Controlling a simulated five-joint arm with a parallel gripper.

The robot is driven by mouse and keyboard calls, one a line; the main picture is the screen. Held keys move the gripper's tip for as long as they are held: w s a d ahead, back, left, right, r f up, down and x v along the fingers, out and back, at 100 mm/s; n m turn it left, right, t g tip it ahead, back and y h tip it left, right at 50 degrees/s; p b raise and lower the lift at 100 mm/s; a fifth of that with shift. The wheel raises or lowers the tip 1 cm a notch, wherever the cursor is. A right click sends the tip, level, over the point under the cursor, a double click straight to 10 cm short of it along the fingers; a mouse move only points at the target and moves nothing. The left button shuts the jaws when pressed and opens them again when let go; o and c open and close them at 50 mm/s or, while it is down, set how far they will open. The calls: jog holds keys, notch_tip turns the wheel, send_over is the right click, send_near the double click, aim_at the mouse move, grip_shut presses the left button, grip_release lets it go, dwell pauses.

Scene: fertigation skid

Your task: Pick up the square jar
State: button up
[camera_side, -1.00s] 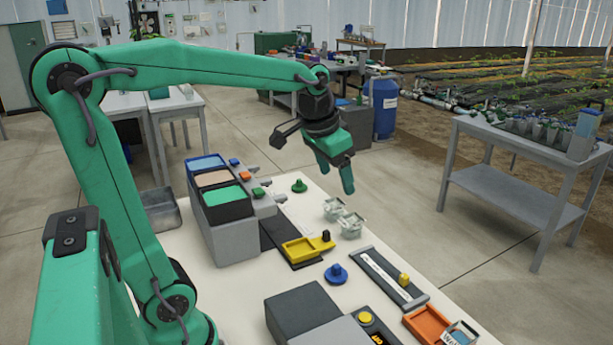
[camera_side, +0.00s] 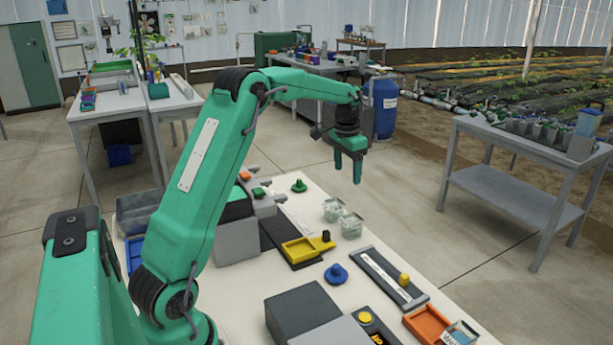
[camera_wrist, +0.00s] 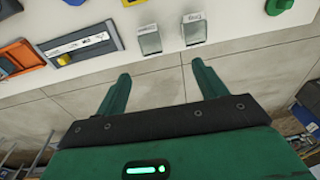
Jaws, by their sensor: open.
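Two small clear jars with pale greenish contents stand side by side near the table's far edge. The nearer jar (camera_side: 351,226) and the farther jar (camera_side: 333,209) both look boxy in the side view. In the wrist view they are the left jar (camera_wrist: 149,40) and the right jar (camera_wrist: 194,29). I cannot tell for sure which is the square jar. My gripper (camera_side: 347,176) is open and empty, fingers pointing down, raised above and behind the jars. In the wrist view my gripper (camera_wrist: 160,73) has its fingertips spread, short of both jars, with floor between them.
A yellow tray (camera_side: 300,249), a blue knob (camera_side: 336,273) and a grey rail with a yellow knob (camera_side: 404,279) lie near the jars. A green knob (camera_side: 299,186) stands to their left. An orange tray (camera_side: 428,324) and grey box (camera_side: 300,311) are closer to the camera.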

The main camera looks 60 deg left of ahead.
jog(key=g, duration=0.1)
send_near(334, 210)
jog(key=w+a+f, duration=0.2)
jog(key=a, duration=0.1)
jog(key=shift+s+f, duration=0.2)
jog(key=shift+f, duration=0.05)
jog(key=shift+f, duration=0.1)
jog(key=shift+f, duration=1.2)
jog(key=shift+f, duration=0.1)
jog(key=shift+d+f, duration=0.1)
jog(key=shift+f, duration=2.4)
jog(key=shift+c, duration=0.4)
jog(key=c, duration=1)
